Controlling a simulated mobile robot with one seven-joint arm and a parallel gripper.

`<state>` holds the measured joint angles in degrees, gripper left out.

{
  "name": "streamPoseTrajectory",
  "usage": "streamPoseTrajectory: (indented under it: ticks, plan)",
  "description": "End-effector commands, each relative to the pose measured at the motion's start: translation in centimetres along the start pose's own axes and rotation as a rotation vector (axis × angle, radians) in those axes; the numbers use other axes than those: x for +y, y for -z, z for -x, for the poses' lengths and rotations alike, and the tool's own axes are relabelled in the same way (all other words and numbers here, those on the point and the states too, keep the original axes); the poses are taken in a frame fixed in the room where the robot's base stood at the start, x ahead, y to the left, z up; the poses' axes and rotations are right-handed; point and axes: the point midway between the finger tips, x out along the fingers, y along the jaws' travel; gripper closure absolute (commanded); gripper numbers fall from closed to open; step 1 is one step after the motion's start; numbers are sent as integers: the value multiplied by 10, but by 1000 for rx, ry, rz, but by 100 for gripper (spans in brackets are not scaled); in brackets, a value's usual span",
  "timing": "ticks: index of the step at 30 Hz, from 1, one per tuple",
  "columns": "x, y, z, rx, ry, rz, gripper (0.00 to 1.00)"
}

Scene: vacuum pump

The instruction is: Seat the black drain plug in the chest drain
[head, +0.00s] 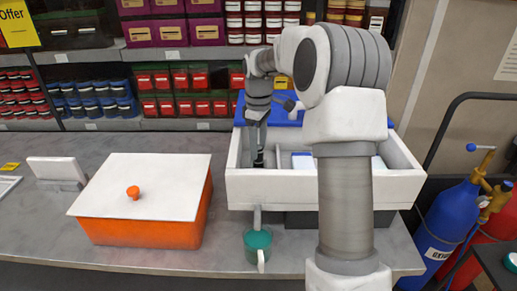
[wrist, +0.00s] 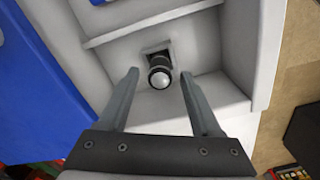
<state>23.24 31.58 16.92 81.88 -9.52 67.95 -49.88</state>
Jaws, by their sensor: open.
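The black drain plug (wrist: 160,72) has a pale, shiny round top. In the wrist view it stands at a small dark square opening, the drain (wrist: 154,47), in the floor of the white chest (wrist: 210,30). Whether it is fully seated is unclear. My gripper (wrist: 159,74) is open, with one finger on each side of the plug as seen from above. The gap between fingers and plug cannot be judged. In the head view my gripper (head: 258,147) points down into the left part of the chest (head: 300,190), with the dark plug (head: 259,161) below.
Low walls divide the chest, and a blue lid (head: 288,111) is behind. A green mug (head: 258,245) stands below the chest's front spout (head: 257,216). An orange box (head: 150,215) with a white lid stands left. Stocked shelves are behind; gas cylinders (head: 440,230) are at right.

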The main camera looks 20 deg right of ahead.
Motion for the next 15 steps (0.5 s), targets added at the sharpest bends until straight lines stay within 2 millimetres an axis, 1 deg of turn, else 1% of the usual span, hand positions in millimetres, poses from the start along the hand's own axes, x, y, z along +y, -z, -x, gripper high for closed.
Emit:
streamPoseTrajectory:
  ticks: [1,9,12,15]
  plan:
    - [1,1,12,3,-5,0,34]
    - [0,1,70,3,-4,1,34]
    - [0,1,87,3,-2,1,34]
    - [0,0,98,2,-1,0,34]
